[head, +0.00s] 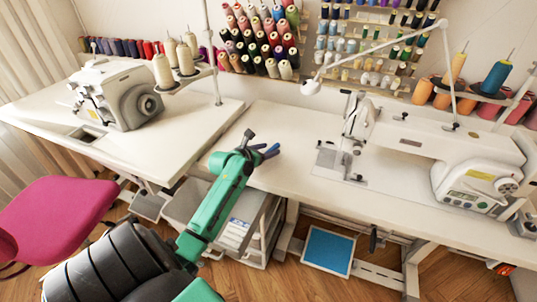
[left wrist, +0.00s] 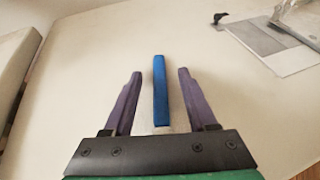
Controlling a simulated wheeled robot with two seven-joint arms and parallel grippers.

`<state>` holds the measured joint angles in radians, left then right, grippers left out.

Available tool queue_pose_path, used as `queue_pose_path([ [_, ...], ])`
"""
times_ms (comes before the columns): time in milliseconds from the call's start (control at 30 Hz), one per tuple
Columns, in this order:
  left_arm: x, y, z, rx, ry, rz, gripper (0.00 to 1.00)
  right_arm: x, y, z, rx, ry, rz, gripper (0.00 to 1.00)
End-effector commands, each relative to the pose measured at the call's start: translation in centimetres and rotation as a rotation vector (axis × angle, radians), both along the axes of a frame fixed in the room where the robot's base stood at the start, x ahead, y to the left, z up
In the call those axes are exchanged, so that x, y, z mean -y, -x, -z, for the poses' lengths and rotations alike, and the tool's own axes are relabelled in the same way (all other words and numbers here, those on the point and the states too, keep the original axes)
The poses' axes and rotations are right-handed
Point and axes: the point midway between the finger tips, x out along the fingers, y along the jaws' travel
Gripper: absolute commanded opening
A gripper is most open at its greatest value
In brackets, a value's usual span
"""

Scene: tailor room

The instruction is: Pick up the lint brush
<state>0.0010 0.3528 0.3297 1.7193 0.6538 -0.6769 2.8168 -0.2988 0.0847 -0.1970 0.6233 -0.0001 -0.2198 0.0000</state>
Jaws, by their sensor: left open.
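The lint brush shows in the left wrist view as a slim blue bar (left wrist: 160,90) with a pale lower end, lying on the white table. It points away from me, between the two purple fingers of my left gripper (left wrist: 160,76). The fingers are open, with a visible gap on each side of the brush. In the head view my left gripper (head: 261,147) is over the left front part of the right-hand sewing table, and a small blue piece of the brush (head: 272,152) shows at it. The gripper partly hides the brush there. My right gripper is not in view.
A sewing machine (head: 430,150) stands on the right of this table (head: 285,125). Another machine (head: 118,95) stands on the left table. A lamp arm (head: 385,45) reaches over the right table. A pink chair (head: 60,215) is at left. The tabletop around the brush is clear.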

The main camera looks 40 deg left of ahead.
Motion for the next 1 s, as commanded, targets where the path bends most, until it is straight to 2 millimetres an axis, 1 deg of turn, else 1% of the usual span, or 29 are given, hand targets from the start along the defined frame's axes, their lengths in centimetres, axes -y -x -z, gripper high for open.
queue_pose_path([
  [33,-0.1,-0.6,0.3,0.0,-0.001,-0.001,0.57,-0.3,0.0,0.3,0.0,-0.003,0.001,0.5],
  [100,-0.1,-0.9,0.5,-0.001,0.0,-0.001,0.57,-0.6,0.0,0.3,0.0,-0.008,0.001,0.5],
  [267,-0.1,-0.9,0.4,-0.001,0.0,-0.001,0.57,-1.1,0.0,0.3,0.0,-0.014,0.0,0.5],
  [300,-0.1,-0.8,0.4,-0.001,0.0,-0.001,0.42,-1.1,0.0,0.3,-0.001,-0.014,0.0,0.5],
  [367,-0.1,-0.8,0.4,-0.001,0.0,-0.001,0.19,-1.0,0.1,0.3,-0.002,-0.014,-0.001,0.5],
  [400,-0.1,-0.8,0.4,-0.001,0.0,-0.001,0.04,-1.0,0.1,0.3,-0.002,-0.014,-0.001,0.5],
  [433,-0.1,-0.8,0.4,-0.001,0.0,-0.001,0.0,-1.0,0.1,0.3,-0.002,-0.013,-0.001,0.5],
  [767,-0.1,-0.8,0.2,0.0,0.0,0.0,0.0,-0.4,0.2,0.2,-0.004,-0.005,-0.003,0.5],
  [867,-0.1,-0.9,-0.6,0.003,0.0,0.0,0.0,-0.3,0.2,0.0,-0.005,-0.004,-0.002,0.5],
  [967,0.0,-0.9,-2.3,0.004,-0.001,-0.001,0.0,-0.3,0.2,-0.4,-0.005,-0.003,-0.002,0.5],
  [1000,-0.1,-0.9,-3.3,0.005,-0.001,-0.001,0.0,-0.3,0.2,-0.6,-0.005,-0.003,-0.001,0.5],
])
